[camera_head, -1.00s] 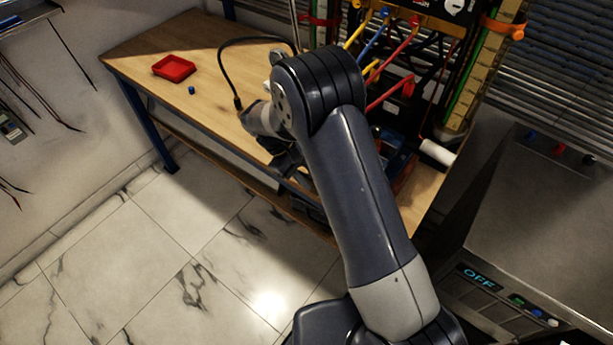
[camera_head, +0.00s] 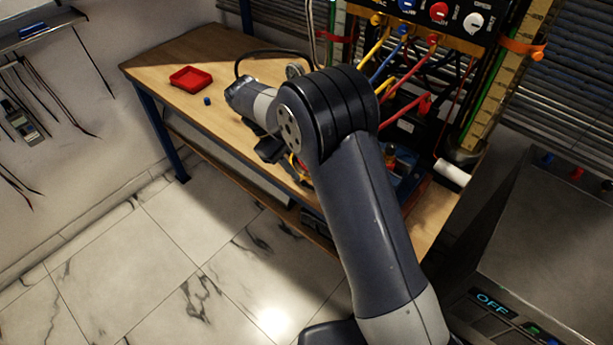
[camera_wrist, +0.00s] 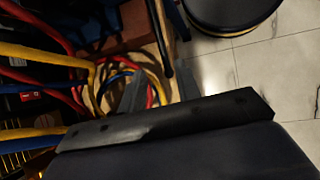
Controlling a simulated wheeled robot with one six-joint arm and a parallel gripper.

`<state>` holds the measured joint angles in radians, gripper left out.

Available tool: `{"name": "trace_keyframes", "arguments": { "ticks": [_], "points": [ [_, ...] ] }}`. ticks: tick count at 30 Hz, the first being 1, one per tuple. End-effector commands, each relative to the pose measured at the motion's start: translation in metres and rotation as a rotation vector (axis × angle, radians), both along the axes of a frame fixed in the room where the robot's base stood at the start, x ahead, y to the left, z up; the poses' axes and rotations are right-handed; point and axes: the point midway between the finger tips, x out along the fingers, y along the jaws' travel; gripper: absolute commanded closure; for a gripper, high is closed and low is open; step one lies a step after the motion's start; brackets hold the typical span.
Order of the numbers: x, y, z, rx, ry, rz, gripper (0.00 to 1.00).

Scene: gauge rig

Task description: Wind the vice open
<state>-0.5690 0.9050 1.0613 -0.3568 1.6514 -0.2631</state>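No vice shows clearly. A blue object (camera_head: 408,178) on the bench, right of my arm, may be part of it, but my arm covers much of that area and I cannot make out a handle. In the wrist view, my gripper (camera_wrist: 160,88) has two grey fingers spread apart with nothing held between them. Coiled red, yellow and blue hoses (camera_wrist: 128,78) show behind the fingers. In the head view, the gripper end is dark and partly hidden by my wrist, near the bench's front edge.
The wooden bench (camera_head: 175,65) carries a red tray (camera_head: 191,79) and a small blue cap (camera_head: 207,101). A hose panel (camera_head: 455,25) stands behind my arm. A white roll (camera_head: 452,172) lies at right. A grey cabinet (camera_head: 560,230) marked OFF stands at right. Floor is clear at left.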

Motion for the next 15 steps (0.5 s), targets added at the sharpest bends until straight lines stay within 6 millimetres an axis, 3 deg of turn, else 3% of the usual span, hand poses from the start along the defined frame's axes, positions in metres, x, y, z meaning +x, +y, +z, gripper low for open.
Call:
{"name": "trace_keyframes", "arguments": {
  "ticks": [10,15],
  "points": [
    [0.001,0.0035,0.0057,0.0,0.0,0.0,0.68],
    [0.0016,0.0015,0.0078,0.014,0.017,0.019,0.81]
  ]
}}
